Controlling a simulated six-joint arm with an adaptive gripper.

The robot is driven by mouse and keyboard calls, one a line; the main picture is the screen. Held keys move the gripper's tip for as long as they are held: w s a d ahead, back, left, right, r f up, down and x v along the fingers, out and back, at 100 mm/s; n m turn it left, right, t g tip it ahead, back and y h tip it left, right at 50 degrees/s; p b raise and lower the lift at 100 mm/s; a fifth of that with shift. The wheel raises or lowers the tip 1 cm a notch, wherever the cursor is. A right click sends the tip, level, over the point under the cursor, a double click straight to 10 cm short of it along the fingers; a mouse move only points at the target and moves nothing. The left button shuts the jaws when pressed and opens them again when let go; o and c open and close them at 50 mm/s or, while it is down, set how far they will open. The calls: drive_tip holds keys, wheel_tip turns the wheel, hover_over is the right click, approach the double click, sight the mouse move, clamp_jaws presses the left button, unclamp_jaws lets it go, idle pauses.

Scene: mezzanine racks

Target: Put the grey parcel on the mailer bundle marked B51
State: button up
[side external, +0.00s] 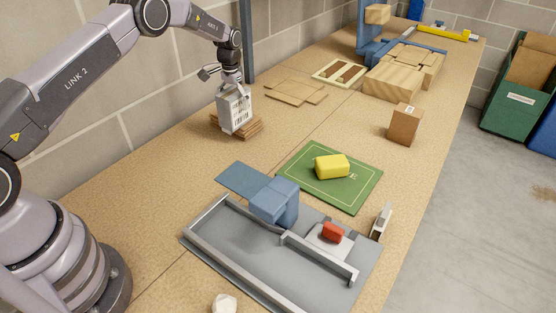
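A light grey parcel (236,114) with dark printing on its face stands upright at the left, at the end of my arm. My gripper (232,88) is at its top edge and appears shut on it; the fingertips are small and partly hidden. Directly under the parcel is a low stack of flat brown mailers (252,132). The parcel's lower edge is at the top of this stack; I cannot tell whether it touches. No B51 mark is legible on the stack. Another spread of flat brown mailers (296,91) lies farther back, also without a legible mark.
A yellow parcel (332,166) lies on a green mat (364,190). A blue block (276,201) stands by a grey tray-like fixture (218,240) with a red piece (332,232). A brown box (405,125) and wooden blocks (390,84) stand farther back. The wall is close behind my gripper.

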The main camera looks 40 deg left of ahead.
wheel_tip(320, 180, up, 15)
drive_tip(key=s+d+r+t, duration=0.1)
drive_tip(key=s+d+r, duration=0.2)
drive_tip(key=s+r, duration=0.4)
drive_tip(key=s+d+r+t, duration=0.1)
drive_tip(key=s+d+r, duration=0.1)
drive_tip(key=s+r, duration=0.55)
drive_tip(key=s+d+r+t, duration=0.25)
drive_tip(key=s+r, duration=0.45)
drive_tip(key=s, duration=0.5)
drive_tip(key=s+d+f, duration=0.1)
drive_tip(key=s+f, duration=0.1)
drive_tip(key=s, duration=0.6)
drive_tip(key=s+d+f+t, duration=0.1)
drive_tip(key=s+f, duration=0.2)
drive_tip(key=s, duration=0.6)
drive_tip(key=shift+s+d, duration=0.15)
drive_tip(key=shift+d, duration=0.1)
drive_tip(key=shift+f, duration=0.1)
